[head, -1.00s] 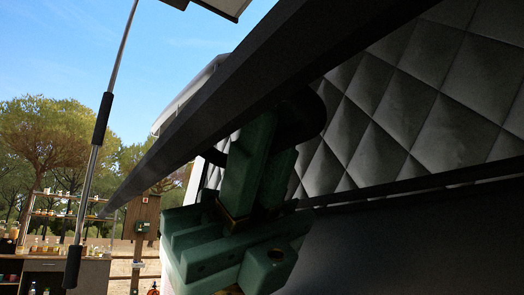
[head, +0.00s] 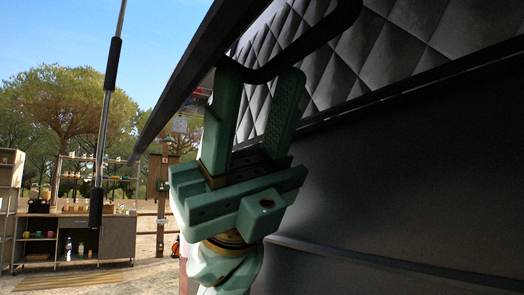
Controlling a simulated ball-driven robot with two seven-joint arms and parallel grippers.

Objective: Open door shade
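A long dark bar (head: 190,75) runs diagonally across the head view, with a black loop handle (head: 318,40) on its underside. Behind it is a grey quilted panel (head: 390,45); I cannot tell for sure which part is the door shade. My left gripper (head: 260,75), green, points up at the handle from below. Its two fingers stand clearly apart, and the handle's lower bend is at the fingertips. The left fingertip partly hides behind the bar and handle, so I cannot tell whether they touch. My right gripper is not in view.
A smooth dark panel (head: 400,180) fills the right side below the quilting. A gas strut (head: 107,120) rises at the left. Outside, farther off, stand shelves with bottles (head: 95,185), a wooden post (head: 160,200) and trees (head: 75,105).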

